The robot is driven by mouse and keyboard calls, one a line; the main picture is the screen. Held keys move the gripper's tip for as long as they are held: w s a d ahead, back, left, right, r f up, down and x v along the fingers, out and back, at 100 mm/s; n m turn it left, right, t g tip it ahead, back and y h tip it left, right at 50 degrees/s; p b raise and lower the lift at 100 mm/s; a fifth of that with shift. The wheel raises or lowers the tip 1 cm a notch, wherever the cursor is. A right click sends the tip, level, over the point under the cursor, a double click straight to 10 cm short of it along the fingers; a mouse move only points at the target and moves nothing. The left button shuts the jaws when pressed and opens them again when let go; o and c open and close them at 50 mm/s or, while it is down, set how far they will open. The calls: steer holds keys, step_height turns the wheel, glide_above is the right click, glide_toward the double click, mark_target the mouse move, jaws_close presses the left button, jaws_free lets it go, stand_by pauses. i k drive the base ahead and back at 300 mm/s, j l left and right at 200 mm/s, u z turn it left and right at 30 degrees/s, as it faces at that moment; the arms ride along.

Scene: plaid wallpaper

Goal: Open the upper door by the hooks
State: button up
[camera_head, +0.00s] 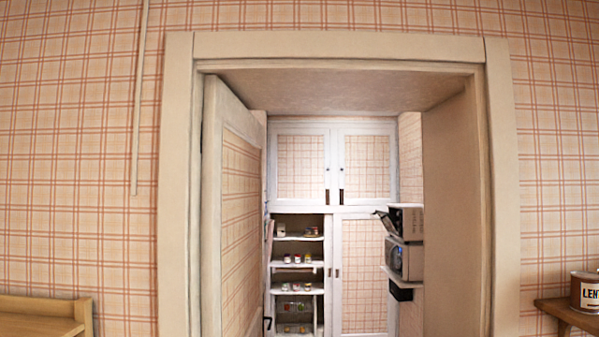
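Through the doorway, a tall white-framed cupboard with plaid panels stands against the far wall. Its two upper doors, the left upper door (300,166) and the right upper door (367,166), are shut. Small dark fittings, which may be the hooks, sit near the seam where they meet, one on the left door (327,196) and one on the right door (341,195). They are too small to make out clearly. My gripper is not in view.
A cream door frame (177,180) surrounds the opening, with its door (235,215) swung inward at left. Below, open shelves (298,264) hold small jars beside a closed lower door (363,275). Appliances (404,258) jut from the right wall. A can (586,291) stands on a shelf at far right.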

mark_target(301, 163)
steer(key=i+z, duration=0.15)
steer(key=i, duration=4.1)
steer(key=i+l+u, duration=0.1)
steer(key=i, duration=1.7)
